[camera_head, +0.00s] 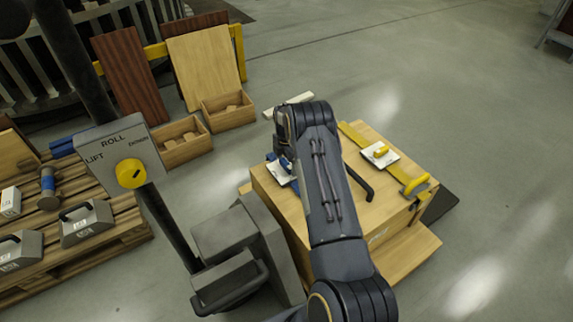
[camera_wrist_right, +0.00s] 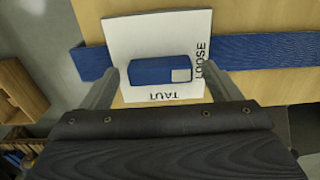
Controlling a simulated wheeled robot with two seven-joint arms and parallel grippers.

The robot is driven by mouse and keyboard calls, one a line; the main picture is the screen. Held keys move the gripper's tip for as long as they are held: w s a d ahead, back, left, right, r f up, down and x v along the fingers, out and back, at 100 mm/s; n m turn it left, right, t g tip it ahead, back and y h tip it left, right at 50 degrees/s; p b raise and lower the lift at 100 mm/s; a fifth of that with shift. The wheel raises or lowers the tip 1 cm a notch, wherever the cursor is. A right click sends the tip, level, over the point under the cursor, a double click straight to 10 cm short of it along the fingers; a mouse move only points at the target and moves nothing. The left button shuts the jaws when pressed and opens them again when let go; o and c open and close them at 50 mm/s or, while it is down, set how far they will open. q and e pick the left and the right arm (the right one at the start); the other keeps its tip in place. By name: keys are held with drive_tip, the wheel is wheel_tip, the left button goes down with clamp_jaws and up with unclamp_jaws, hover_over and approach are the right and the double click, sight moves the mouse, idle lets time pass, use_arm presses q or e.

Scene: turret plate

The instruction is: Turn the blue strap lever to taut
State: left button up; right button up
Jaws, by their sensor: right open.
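The blue lever (camera_wrist_right: 148,71) is a short blue block with a pale patch at its right end, lying sideways on a white plate (camera_wrist_right: 135,30) in the right wrist view. The pale end points toward the printed word LOOSE; the word TAUT is below the lever, upside down. A blue strap (camera_wrist_right: 265,52) runs out from under the plate on both sides. My right gripper (camera_wrist_right: 163,72) is open, one finger beyond each end of the lever, with visible gaps. In the head view my right arm hides most of the lever; part of the white plate (camera_head: 277,174) shows. My left gripper is not in view.
The wooden crate (camera_head: 300,225) also bears a yellow strap with a yellow lever (camera_head: 381,151) and a black handle (camera_head: 359,182). A grey post with a yellow knob (camera_head: 131,173) stands at left, near a pallet (camera_head: 95,245) with grey weights. Floor to the right is clear.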

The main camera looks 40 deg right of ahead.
drive_tip(key=shift+f, duration=0.4)
drive_tip(key=c, duration=1)
